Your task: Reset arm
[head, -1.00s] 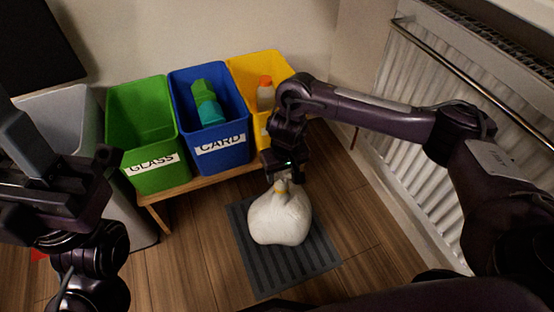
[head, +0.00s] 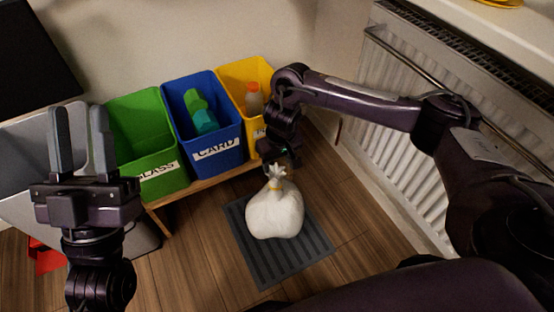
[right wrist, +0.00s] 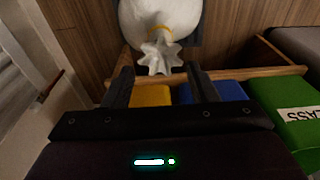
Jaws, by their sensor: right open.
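My right gripper (right wrist: 160,92) is open, and its two fingers show apart in the right wrist view. In the head view the right gripper (head: 280,160) is just above and behind the neck of a white tied bag (head: 275,214). The bag stands upright on a dark ribbed mat (head: 270,271). In the right wrist view the bag (right wrist: 160,22) with its yellow tie lies beyond the fingertips, with its ruffled top pointing toward the gap. My left gripper (head: 82,130) is at the left, fingers upward, spread apart with nothing between them.
Green (head: 142,125), blue (head: 180,100) and yellow (head: 232,76) bins stand on a low wooden bench (head: 205,190). The blue bin holds green-teal items, the yellow a bottle (head: 254,98). A grey bin (head: 25,140) is at left. A radiator (head: 400,130) lines the right wall.

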